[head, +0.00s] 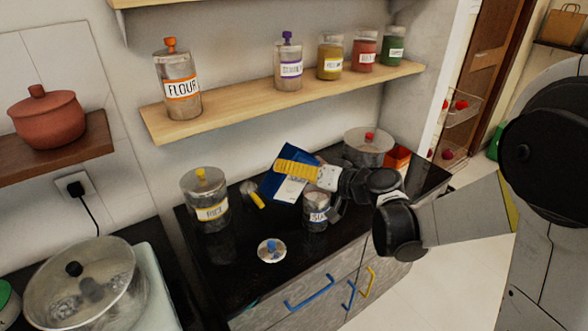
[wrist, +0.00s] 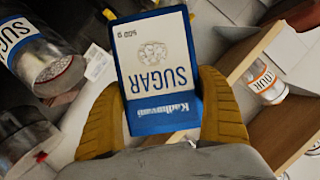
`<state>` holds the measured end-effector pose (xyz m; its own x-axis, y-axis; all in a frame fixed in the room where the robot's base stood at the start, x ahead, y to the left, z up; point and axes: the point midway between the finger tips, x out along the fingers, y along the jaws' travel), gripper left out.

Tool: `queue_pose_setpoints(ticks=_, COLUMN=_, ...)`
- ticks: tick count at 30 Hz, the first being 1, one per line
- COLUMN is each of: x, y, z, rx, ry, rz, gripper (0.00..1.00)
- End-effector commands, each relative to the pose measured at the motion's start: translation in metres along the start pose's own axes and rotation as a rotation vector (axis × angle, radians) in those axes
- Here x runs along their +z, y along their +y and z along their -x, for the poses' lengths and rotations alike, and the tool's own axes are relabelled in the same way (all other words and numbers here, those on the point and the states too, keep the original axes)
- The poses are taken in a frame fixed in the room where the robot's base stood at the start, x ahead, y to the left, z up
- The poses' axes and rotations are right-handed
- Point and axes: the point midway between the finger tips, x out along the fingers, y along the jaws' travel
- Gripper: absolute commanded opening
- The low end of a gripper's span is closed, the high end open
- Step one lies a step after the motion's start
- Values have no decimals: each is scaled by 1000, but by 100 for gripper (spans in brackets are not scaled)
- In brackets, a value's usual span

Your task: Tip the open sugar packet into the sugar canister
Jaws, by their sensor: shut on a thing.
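My gripper (head: 298,171) has yellow fingers and is shut on the blue and white sugar packet (head: 284,187). The packet is held tilted, above and slightly left of the sugar canister (head: 316,214) in the head view. The wrist view shows the packet (wrist: 158,62) between both fingers of my gripper (wrist: 160,88), its lettering upside down. I see no falling sugar, and the packet's opening is not clear.
A lid with a blue knob (head: 271,251) lies on the counter (head: 235,265) in front. A yellow-knobbed jar (head: 207,202) stands left, a red-knobbed pot (head: 368,150) behind right. A wooden shelf (head: 220,111) with a flour jar (head: 178,85) and other jars runs above.

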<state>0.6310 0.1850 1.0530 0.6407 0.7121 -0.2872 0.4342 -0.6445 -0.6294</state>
Motion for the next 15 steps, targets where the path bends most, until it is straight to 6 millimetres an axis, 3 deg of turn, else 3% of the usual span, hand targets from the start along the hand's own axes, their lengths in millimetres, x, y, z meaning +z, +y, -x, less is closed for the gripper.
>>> queue_pose_setpoints(ticks=5, x=-10, y=-6, z=4, rx=53, ry=1, rz=132, gripper=42)
queue_pose_setpoints(ticks=15, x=-15, y=-9, z=6, rx=61, ry=2, rz=151, gripper=42)
